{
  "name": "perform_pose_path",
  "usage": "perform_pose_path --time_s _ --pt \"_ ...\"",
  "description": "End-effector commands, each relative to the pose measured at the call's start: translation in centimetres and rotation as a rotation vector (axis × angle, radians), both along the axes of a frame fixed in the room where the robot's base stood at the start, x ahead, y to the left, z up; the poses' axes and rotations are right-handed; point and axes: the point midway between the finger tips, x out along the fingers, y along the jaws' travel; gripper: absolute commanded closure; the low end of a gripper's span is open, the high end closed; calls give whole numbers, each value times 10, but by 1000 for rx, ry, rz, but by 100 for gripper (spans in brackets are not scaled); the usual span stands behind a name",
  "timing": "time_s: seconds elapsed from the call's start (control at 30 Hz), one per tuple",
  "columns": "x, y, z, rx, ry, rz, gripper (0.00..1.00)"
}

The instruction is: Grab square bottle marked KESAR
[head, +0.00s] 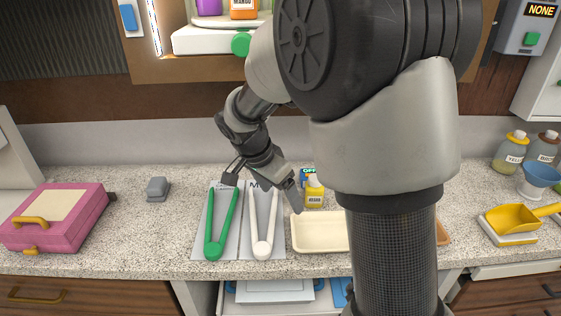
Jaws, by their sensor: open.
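A small yellow bottle (314,192) with a pale cap and a white label stands on the counter, just behind the cream tray. Its label is too small to read surely, but it looks like KESAR. My gripper (291,193) is open and points down, close to the left of the bottle. I cannot tell whether it touches the bottle. My arm covers the counter to the right of the bottle, and the fingers are partly hidden by my wrist.
Green tongs (217,240) and white tongs (262,247) lie on grey mats at the left. A cream tray (318,246) is in front of the bottle. A pink box (62,225) stands far left; a yellow scoop (510,222) and two bottles with labels stand far right.

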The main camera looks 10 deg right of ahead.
Motion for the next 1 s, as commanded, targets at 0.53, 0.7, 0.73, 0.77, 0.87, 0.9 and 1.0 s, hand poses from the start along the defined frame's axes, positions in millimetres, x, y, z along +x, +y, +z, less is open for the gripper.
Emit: perform_pose_path --time_s 0.53,0.7,0.73,0.77,0.87,0.9,1.0 --pt "52 -86 -5 -1 -3 -22 19" --pt "62 -100 -5 0 -3 -17 19" --pt "62 -101 -5 0 -3 -17 19" --pt "63 -102 -5 -1 -3 -16 19" --pt "64 -104 -9 -1 -2 -17 19" --pt "64 -106 -13 -1 0 -17 19" --pt "66 -110 -25 0 0 -18 19"
